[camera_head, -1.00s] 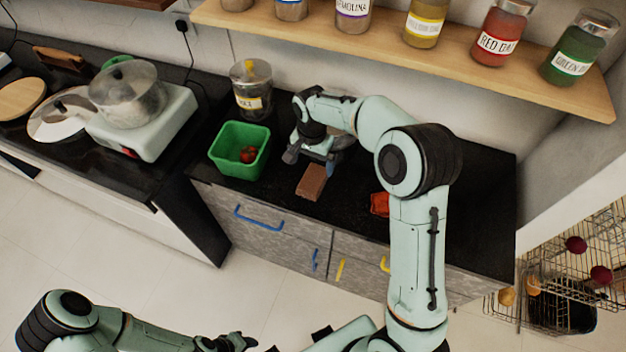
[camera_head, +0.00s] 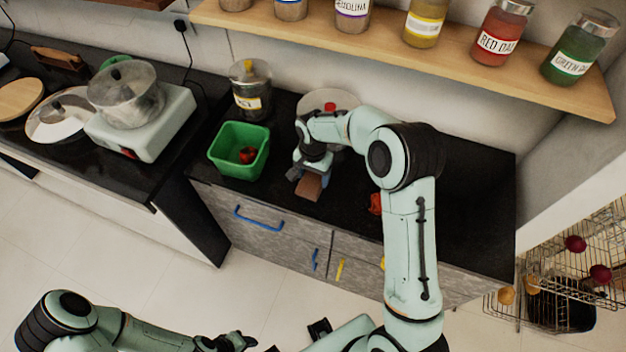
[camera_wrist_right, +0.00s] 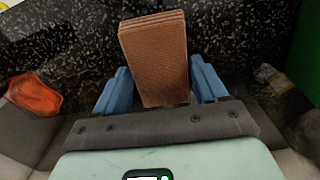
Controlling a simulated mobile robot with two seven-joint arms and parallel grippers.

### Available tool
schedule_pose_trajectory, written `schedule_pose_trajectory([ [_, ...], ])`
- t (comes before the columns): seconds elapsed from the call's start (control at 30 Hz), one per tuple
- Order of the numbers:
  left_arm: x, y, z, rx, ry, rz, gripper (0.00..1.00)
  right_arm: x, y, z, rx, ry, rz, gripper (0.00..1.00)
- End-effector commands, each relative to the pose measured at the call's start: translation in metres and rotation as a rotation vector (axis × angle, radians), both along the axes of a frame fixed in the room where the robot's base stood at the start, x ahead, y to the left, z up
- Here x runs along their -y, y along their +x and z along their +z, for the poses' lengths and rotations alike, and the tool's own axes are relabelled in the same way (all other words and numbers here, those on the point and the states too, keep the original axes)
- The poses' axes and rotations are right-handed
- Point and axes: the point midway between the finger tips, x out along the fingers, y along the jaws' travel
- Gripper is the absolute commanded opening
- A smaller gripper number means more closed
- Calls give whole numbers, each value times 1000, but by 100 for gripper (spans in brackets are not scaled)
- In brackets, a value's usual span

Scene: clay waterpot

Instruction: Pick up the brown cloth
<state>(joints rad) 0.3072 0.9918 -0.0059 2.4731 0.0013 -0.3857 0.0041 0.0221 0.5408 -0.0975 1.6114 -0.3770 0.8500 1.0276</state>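The brown cloth (camera_head: 309,187) is a folded, flat rectangular block on the black counter near its front edge. My right gripper (camera_head: 308,176) is over its rear part in the head view. In the right wrist view the brown cloth (camera_wrist_right: 154,60) stands between the two blue fingers of my right gripper (camera_wrist_right: 162,88). The fingers are apart, with gaps on both sides of the cloth. My left gripper (camera_head: 238,343) is low at the bottom of the head view, away from the counter; its fingers are too small to read.
A green bin (camera_head: 239,150) holding a red item stands left of the cloth. A jar (camera_head: 250,90) and a round lid (camera_head: 345,97) are behind. An orange-red cloth-like item (camera_head: 375,204) lies to the right, partly behind my arm. A shelf of jars (camera_head: 480,55) hangs above.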

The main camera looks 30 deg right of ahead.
Motion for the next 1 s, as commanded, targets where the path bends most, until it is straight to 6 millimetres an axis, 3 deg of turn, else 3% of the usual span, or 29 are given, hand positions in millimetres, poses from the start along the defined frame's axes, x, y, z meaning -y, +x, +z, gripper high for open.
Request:
schedule_pose_trajectory([
  [0.07, 0, 0, 0, 0, 0, 0, 43, 0, 0, 0, 0, 0, 0, 42],
  [0.47, 0, 0, 1, 0, 0, 0, 43, 0, 1, 11, 3, 0, 0, 42],
  [0.67, 0, 2, 3, 2, 0, 0, 43, 0, 2, 53, 7, 0, -1, 42],
  [1.0, 0, 11, 15, 12, 0, 0, 43, 0, 1, 151, 7, 1, -1, 42],
])
